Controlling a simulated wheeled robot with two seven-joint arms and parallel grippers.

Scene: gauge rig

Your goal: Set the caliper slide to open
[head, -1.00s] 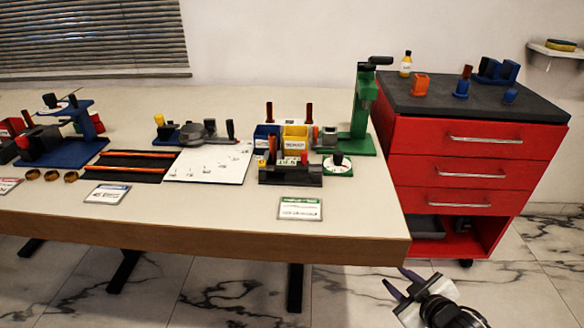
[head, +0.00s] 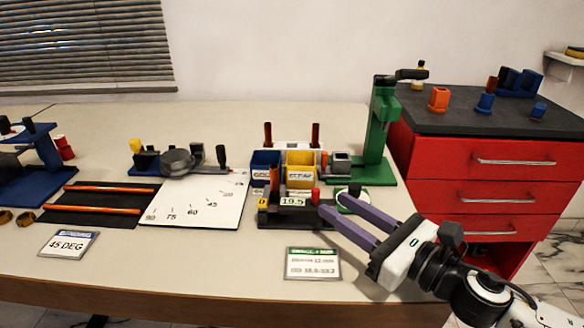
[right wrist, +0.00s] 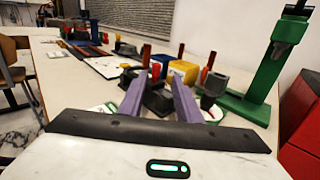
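A black caliper-like gauge (head: 284,216) sits on the table near the front edge, with a "19.5" reading, a yellow piece at its left end and a red-tipped piece (head: 316,195) at its right end. Which part is its slide I cannot tell for sure. My right gripper (head: 330,202), with purple fingers, is open and empty, its tips close to the gauge's right end. Whether they touch it I cannot tell. In the right wrist view the fingers (right wrist: 155,80) stand apart, with the black gauge (right wrist: 157,99) and a red tip between them. My left gripper is not in view.
Blue (head: 265,161) and yellow (head: 300,170) bins stand behind the gauge. A green press stand (head: 382,140) rises at back right. A round dial lies partly behind my fingers. A green-headed card (head: 313,264) lies in front. A red drawer cabinet (head: 480,150) stands to the right.

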